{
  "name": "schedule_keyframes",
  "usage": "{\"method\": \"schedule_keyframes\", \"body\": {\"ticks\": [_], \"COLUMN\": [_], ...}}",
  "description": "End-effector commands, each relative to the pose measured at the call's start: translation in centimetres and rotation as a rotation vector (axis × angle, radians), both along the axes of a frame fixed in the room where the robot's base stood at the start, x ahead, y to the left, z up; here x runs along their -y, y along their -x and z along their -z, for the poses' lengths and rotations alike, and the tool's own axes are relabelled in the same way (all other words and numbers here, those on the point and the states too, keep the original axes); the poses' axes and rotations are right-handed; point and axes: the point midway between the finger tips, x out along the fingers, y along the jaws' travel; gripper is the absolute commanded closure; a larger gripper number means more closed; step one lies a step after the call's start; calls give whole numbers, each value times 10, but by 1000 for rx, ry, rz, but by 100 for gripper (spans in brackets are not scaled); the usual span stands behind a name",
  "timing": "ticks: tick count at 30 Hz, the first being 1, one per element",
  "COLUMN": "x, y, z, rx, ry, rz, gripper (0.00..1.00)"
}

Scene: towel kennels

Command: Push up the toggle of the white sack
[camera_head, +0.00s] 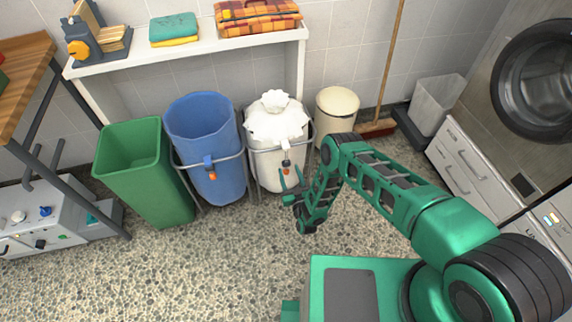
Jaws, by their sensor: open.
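The white sack (277,127) stands in a grey metal frame under the shelf, its gathered top ruffled. Its cord hangs down the front, with an orange and dark toggle (286,166) low on it. My gripper (291,179) is open, just below and in front of the toggle. The fingers look close to the toggle. Whether they touch it I cannot tell from this view. Nothing shows between the fingers.
A blue sack (205,125) with its own orange toggle (210,162) stands open to the left, beside a green bin (135,160). A cream bin (337,103) and a broom (378,127) are to the right. A white shelf (190,48) runs above. The speckled floor in front is clear.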

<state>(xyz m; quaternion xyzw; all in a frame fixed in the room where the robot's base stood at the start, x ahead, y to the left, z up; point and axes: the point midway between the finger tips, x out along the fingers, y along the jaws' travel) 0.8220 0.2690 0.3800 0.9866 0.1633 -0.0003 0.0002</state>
Motion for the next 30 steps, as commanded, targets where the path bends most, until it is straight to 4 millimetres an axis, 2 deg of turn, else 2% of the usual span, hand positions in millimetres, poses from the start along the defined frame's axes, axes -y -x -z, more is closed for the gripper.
{"method": "schedule_keyframes", "body": {"ticks": [6, 12, 25, 26, 30], "x": [-9, -15, -18, -18, -18], "y": [-31, -46, -52, -52, -52], "z": [-1, 0, 0, 0, 0], "rx": [2, 0, -1, -1, -1], "ry": [-1, -1, -1, -1, -1], "rz": [2, 1, 1, 1, 1], "gripper": [50, 50, 50, 55, 88]}}
